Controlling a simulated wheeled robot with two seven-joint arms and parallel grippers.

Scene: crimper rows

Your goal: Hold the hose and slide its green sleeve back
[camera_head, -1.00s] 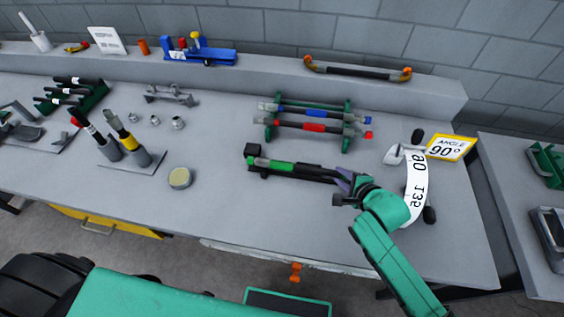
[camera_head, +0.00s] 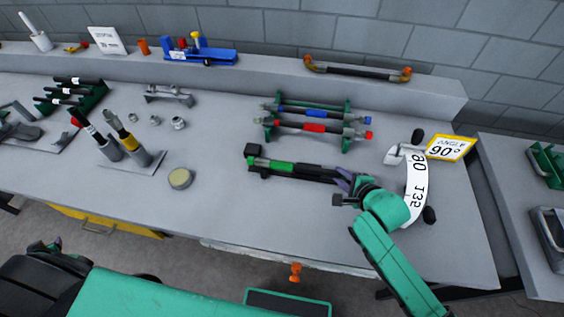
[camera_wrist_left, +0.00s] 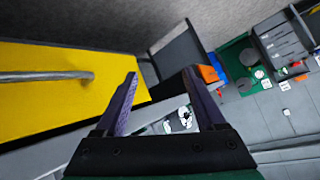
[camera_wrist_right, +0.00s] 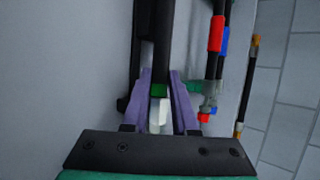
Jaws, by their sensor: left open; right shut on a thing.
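The black hose (camera_head: 318,172) lies left to right over the middle of the bench. Its green sleeve (camera_head: 280,168) is near the left end, beside a pale green-grey end fitting (camera_head: 259,162). My right gripper (camera_head: 345,181) is shut on the hose's right end. In the right wrist view the hose (camera_wrist_right: 161,40) runs away between the purple fingers (camera_wrist_right: 160,85), with a short green band and a pale end piece between them. My left gripper (camera_wrist_left: 160,85) is open and empty, away from the hose.
A small black block (camera_head: 252,150) stands at the hose's left end. Behind it, a green rack (camera_head: 347,112) holds hoses with blue and red sleeves. A white curved angle scale (camera_head: 416,185) stands right of my right gripper. The bench left of the hose is clear, up to a round tin (camera_head: 180,178).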

